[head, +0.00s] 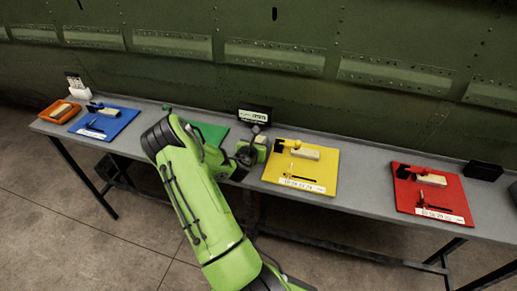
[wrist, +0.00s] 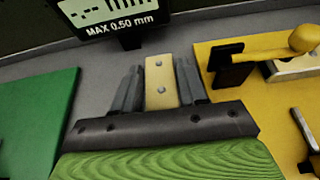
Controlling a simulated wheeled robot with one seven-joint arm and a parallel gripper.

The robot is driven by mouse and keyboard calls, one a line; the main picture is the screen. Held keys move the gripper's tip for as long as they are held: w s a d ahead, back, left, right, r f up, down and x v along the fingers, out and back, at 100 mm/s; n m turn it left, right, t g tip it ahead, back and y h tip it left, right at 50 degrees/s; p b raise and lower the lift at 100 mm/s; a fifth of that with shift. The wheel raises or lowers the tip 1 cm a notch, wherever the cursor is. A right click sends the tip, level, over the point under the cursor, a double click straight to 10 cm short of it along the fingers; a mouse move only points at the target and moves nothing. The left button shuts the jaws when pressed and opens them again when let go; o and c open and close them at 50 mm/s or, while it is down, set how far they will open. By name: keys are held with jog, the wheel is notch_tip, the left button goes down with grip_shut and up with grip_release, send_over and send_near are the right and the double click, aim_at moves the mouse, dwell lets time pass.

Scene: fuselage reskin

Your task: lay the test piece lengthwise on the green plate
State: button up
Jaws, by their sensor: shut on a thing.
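The test piece is a narrow cream strip with two rivet heads (wrist: 161,92) in the wrist view. My gripper (wrist: 160,82) is shut on it, one grey finger along each side. In the head view my gripper (head: 250,152) is over the grey bench, between the green and yellow plates. The green plate (head: 211,133) lies just left of it, partly hidden behind my arm. The green plate also shows at the left of the wrist view (wrist: 38,115), apart from the piece, and its visible part is bare.
A dark display reading MAX 0.50 mm (wrist: 115,22) stands behind the piece. The yellow plate (head: 318,175) with a block and fixture is close on the right. The blue plate (head: 118,122), orange tray (head: 50,112) and red plate (head: 455,190) lie along the bench (head: 362,190). A riveted green wall (head: 300,85) rises behind.

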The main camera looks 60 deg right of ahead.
jog(key=shift+f, duration=0.8)
jog(key=shift+w+r, duration=0.1)
jog(key=shift+r, duration=0.05)
